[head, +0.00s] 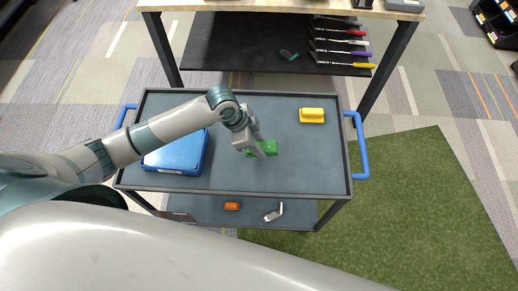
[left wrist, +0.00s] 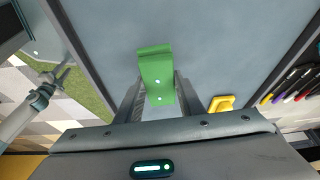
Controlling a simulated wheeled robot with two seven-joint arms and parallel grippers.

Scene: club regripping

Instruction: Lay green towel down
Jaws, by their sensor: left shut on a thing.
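The green towel (head: 266,146) is a small folded green block over the middle of the cart's grey top. My left gripper (head: 258,149) comes down on it from the left and is shut on it. In the left wrist view the green towel (left wrist: 155,65) sits between the two fingers (left wrist: 160,90), with its far end sticking out past them. I cannot tell whether its underside touches the cart top. My right gripper (left wrist: 57,76) shows small at the left of the left wrist view, beside the cart; its jaws are too small to read.
The cart top (head: 300,170) has raised edges and blue handles. A blue box (head: 175,153) stands at its left, and a yellow block (head: 312,115) at its back right. An orange item (head: 232,206) lies on the lower shelf. A bench with several clubs (head: 340,42) stands behind.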

